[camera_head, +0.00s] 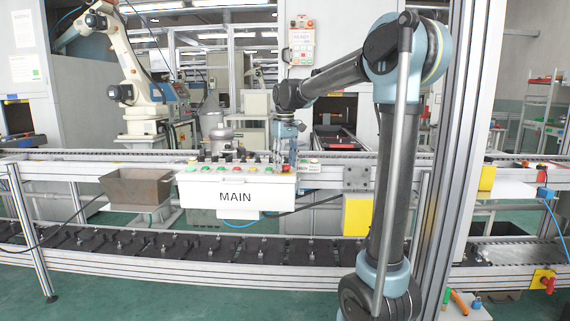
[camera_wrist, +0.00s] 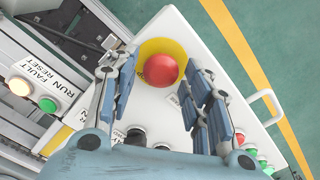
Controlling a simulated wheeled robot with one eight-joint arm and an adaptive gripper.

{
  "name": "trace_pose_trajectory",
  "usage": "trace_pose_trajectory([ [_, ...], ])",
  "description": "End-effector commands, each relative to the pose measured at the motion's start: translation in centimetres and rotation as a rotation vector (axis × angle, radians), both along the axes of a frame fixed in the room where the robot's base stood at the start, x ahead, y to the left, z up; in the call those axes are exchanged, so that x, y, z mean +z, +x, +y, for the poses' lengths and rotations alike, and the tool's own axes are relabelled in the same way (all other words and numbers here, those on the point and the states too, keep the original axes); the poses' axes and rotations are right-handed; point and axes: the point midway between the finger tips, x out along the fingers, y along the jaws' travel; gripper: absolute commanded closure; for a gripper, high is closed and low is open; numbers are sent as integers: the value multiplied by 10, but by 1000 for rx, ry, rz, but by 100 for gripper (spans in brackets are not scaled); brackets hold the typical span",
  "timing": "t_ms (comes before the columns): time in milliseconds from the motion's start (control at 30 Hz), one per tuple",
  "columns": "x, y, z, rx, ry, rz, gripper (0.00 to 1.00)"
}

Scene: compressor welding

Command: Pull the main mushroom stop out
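The main mushroom stop (camera_wrist: 161,70) is a round red button on a yellow base, on the top face of a white control box (camera_wrist: 203,28) in the wrist view. My gripper (camera_wrist: 157,76) is open, its fingers on the left and right of the red head. I see gaps between the fingers and the head, and nothing is held. In the head view my gripper (camera_head: 288,158) points down over the right part of the box (camera_head: 235,197) labelled MAIN. Whether the button is pressed in or out cannot be told.
Black knobs (camera_wrist: 136,135) and small green and red buttons (camera_wrist: 249,149) share the box top. A side handle (camera_wrist: 270,105) sticks out. A FAULT RESET and RUN panel (camera_wrist: 38,84) lies left in the wrist view.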

Motion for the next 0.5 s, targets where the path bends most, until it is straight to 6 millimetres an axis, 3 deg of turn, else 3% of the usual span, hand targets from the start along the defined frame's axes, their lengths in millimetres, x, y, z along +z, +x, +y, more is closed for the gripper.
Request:
trace_pose_trajectory([
  [33, 0, 0, 0, 0, 0, 0, 75],
  [133, 0, 0, 0, 0, 0, 0, 97],
  [167, 0, 0, 0, 0, 0, 0, 100],
  [500, 15, 0, -1, -1, -1, -1, 100],
])
